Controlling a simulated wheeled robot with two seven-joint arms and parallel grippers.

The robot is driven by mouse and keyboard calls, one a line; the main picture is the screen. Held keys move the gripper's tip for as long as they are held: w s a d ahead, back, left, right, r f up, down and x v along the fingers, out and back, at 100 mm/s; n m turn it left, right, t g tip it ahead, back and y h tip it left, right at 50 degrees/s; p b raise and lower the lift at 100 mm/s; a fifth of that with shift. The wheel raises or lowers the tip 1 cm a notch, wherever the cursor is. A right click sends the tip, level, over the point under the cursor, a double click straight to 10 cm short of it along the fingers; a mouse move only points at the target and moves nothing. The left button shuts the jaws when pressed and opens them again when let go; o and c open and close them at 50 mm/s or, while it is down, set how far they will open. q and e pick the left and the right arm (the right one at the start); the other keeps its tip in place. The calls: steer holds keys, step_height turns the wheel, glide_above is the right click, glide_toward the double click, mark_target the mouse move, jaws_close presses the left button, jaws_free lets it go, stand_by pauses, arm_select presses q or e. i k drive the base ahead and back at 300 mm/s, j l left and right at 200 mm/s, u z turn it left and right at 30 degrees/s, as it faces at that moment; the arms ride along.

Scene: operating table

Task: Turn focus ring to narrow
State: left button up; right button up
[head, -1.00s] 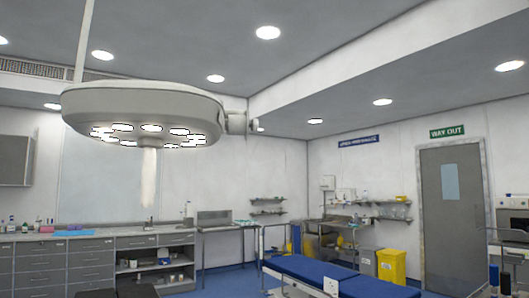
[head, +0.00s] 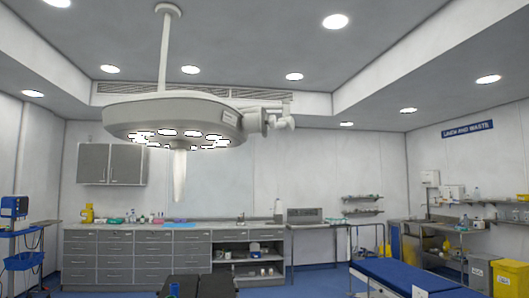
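The surgical lamp (head: 178,112) hangs from a ceiling pole in the upper left of the head view. It has a wide round grey head with several lit bulbs underneath. A pale tapered handle (head: 180,175) points down from its centre. I cannot make out a separate focus ring or its setting at this distance. A jointed arm (head: 268,120) joins the lamp head on its right side. Neither of my grippers shows in the head view.
Grey cabinets with a worktop (head: 140,245) line the back wall. A trolley with a blue device (head: 15,212) stands at the far left.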

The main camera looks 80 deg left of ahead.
mark_target(174, 144)
steer(key=i+u, duration=0.45)
steer(key=i+l+u, duration=0.15)
steer(key=i+u, duration=0.45)
steer(key=u, duration=0.3)
steer(key=i+u, duration=0.1)
steer(key=u, duration=0.35)
steer(key=i+u, duration=0.15)
steer(key=u, duration=0.25)
steer(key=i+u, duration=0.1)
steer(key=u, duration=0.35)
steer(key=i+l+u, duration=0.1)
steer(key=u, duration=0.3)
steer(key=i+l+u, duration=0.1)
steer(key=u, duration=0.35)
